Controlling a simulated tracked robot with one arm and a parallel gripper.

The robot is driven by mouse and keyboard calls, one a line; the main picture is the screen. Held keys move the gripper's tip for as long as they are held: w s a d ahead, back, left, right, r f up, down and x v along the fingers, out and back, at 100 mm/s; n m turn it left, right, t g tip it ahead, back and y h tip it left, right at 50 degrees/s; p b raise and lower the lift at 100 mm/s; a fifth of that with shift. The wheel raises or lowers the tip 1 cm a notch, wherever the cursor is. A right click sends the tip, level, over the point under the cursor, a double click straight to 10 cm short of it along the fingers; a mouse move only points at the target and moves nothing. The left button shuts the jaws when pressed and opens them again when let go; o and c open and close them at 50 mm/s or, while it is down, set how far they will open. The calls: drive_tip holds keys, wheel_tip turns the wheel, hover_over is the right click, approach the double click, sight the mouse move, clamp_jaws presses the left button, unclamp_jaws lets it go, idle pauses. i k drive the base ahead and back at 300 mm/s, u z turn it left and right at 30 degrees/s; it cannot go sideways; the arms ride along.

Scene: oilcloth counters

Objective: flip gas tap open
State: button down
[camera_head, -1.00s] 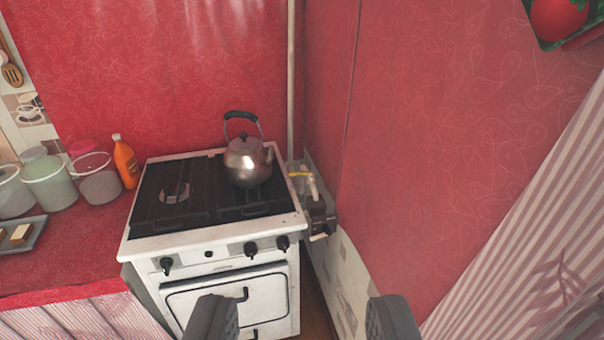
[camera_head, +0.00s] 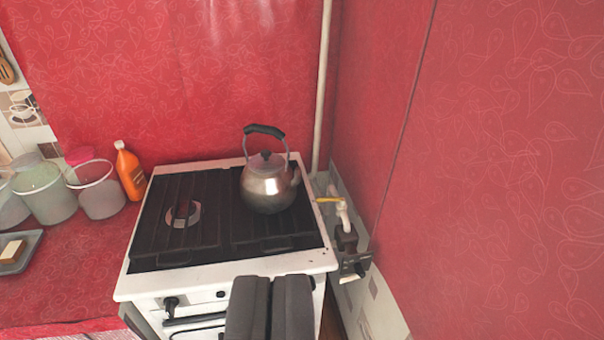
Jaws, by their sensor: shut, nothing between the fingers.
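The gas tap has a yellow lever (camera_head: 328,200) on a white pipe fitting (camera_head: 343,215), in the gap between the stove's right side and the red wall. The lever lies roughly level, pointing left toward the stove. My gripper (camera_head: 270,282) is shut and empty. Its dark fingers are side by side at the bottom middle, in front of the stove's front right corner. In the picture they are below and left of the tap, apart from it.
A white stove (camera_head: 222,275) with black grates carries a metal kettle (camera_head: 267,188) close to the tap. A dark box (camera_head: 352,264) is below the tap, by the wall. An orange bottle (camera_head: 130,172) and several tubs stand left. A pale pipe (camera_head: 322,90) runs up the corner.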

sight(342, 200)
drive_tip(key=i, duration=1.7)
drive_tip(key=z, duration=0.35)
